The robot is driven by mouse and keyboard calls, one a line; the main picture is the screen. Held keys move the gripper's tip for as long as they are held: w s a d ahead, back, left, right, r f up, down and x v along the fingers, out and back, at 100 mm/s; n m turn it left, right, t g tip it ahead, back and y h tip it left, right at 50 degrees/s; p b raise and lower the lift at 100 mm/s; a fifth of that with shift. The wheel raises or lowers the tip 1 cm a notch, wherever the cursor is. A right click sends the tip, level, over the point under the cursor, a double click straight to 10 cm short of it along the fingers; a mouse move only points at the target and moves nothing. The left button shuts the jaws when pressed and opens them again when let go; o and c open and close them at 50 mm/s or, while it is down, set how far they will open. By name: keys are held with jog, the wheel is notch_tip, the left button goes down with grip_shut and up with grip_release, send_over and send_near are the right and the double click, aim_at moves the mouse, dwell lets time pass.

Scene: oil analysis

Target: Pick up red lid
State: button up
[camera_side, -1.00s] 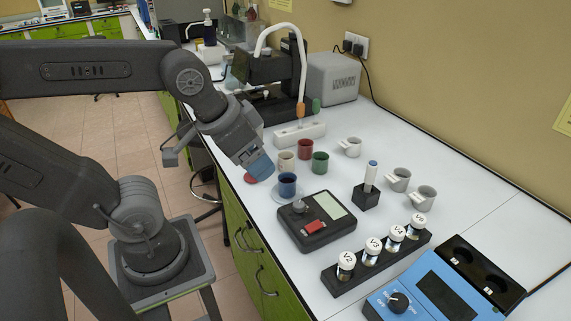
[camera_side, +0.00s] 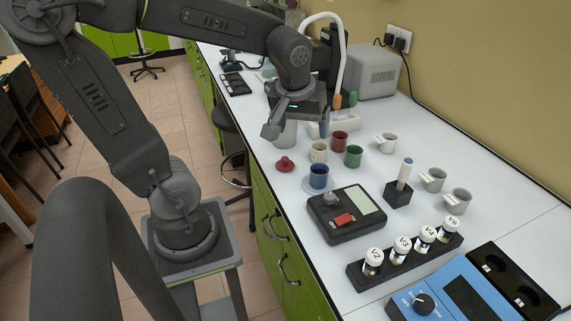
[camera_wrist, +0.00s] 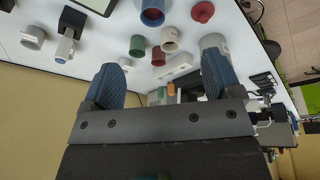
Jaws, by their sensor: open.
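The red lid (camera_side: 285,164) lies flat on the white bench near its front edge, left of the blue cup (camera_side: 319,177). It also shows at the top of the wrist view (camera_wrist: 203,12). My gripper (camera_side: 296,130) is above the bench, behind the lid in the side view, and apart from it. In the wrist view its two blue fingers (camera_wrist: 163,70) are spread wide with nothing held between them. The lid is beyond the tip of the right finger in that view.
Cream (camera_side: 319,152), red (camera_side: 339,141) and green (camera_side: 353,157) cups stand right of the lid. A grey cylindrical vessel (camera_side: 284,134) is beside my fingers. A black device (camera_side: 347,214) and a vial rack (camera_side: 405,262) are nearer the camera. The bench around the lid is clear.

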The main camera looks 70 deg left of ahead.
jog(key=w+a+f+n+g+y, duration=0.1)
jog(key=w+a+f+n+g, duration=0.15)
jog(key=a+n, duration=0.25)
jog(key=w+a+f+n+g, duration=0.1)
jog(key=a+f+n, duration=0.3)
jog(key=a+n, duration=0.15)
send_over(285, 158)
jog(key=d, duration=0.1)
jog(key=shift+m, duration=0.25)
jog(key=f, duration=0.7)
jog(key=shift+w+d, duration=0.1)
jog(key=shift+w, duration=0.25)
jog(key=shift+x, duration=3.2)
jog(key=shift+s+d, duration=0.1)
jog(key=shift+d, duration=0.15)
jog(key=c, duration=1)
jog(key=shift+r, duration=0.1)
